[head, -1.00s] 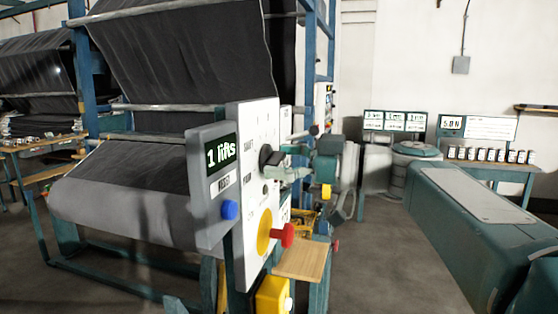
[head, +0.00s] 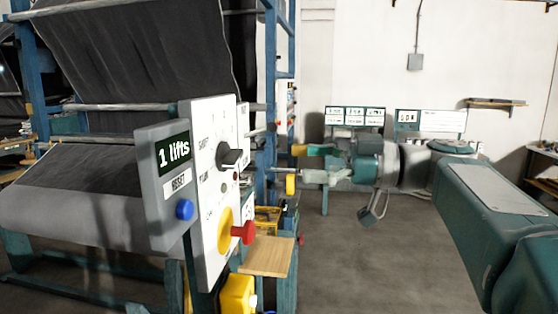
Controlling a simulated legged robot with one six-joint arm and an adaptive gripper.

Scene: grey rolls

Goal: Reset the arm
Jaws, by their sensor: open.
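My teal arm (head: 500,215) reaches in from the lower right. The gripper is to the right of the white control panel (head: 209,250), with a visible gap from its black rotary switch (head: 229,156).
A large machine with dark fabric and a pale roll (head: 70,215) fills the left. A small wooden shelf (head: 267,256) and a yellow box (head: 237,293) stand below the panel. Display boards (head: 354,117) are at the back. Grey floor (head: 370,265) is open below my arm.

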